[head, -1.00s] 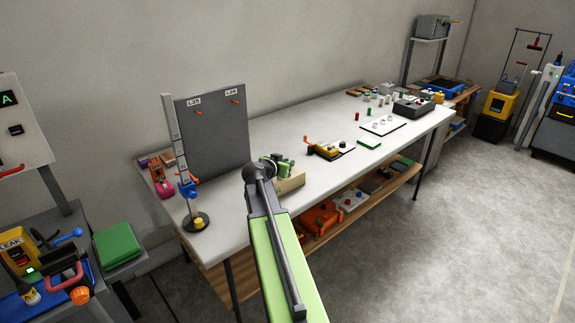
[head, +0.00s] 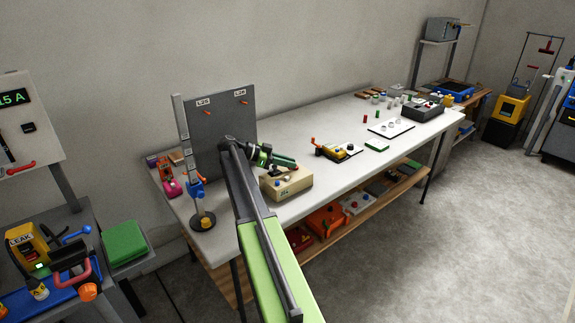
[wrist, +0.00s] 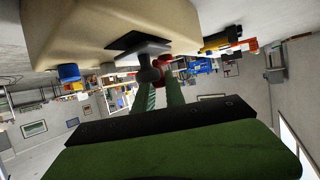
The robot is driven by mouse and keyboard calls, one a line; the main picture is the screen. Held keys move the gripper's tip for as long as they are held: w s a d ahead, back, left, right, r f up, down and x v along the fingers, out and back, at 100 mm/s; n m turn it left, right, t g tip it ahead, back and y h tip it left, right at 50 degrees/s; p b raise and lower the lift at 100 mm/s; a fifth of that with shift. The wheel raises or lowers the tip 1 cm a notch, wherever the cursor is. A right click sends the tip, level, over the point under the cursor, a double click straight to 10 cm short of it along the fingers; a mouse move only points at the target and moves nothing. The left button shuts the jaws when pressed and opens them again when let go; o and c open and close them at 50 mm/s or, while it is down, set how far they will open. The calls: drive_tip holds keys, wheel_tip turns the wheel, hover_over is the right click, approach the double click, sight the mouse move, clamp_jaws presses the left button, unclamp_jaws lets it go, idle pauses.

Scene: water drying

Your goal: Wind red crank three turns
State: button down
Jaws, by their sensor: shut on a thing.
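A beige box (head: 292,188) with a blue knob stands at the near edge of the white workbench, in front of the grey upright panel. In the wrist view the box (wrist: 75,25) fills the top, with a dark plate and a grey crank arm (wrist: 150,62) on its face. The red crank handle (wrist: 163,66) shows at the end of the fingers. My gripper (wrist: 160,85) is shut on that red handle.
A grey panel (head: 222,125) and a height stand (head: 202,220) are left of the box. A yellow device with an orange lever (head: 335,152) and a white mat (head: 390,128) lie farther right. The lower shelf holds an orange case (head: 327,218).

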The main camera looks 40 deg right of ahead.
drive_tip(key=shift+w+d+f+m+g+y, duration=0.1)
drive_tip(key=shift+w+m+g+y, duration=0.05)
drive_tip(key=shift+m+g+y, duration=0.35)
drive_tip(key=shift+w+d+m+g+y, duration=0.15)
drive_tip(key=shift+m+g+y, duration=0.25)
drive_tip(key=shift+m, duration=0.2)
drive_tip(key=shift+a, duration=0.1)
drive_tip(key=c, duration=1.4)
unclamp_jaws()
drive_tip(key=r+p, duration=0.5)
drive_tip(key=shift+s+r+p, duration=0.25)
drive_tip(key=shift+r+p, duration=0.05)
drive_tip(key=s+d+r+p, duration=0.1)
drive_tip(key=s, duration=0.2)
drive_tip(key=s+d+r+p, duration=0.2)
drive_tip(key=s, duration=0.2)
drive_tip(key=s+d+r+p, duration=0.1)
drive_tip(key=s+r+p, duration=0.1)
drive_tip(key=s, duration=0.1)
drive_tip(key=shift+s+d+r, duration=0.2)
drive_tip(key=shift+d, duration=0.05)
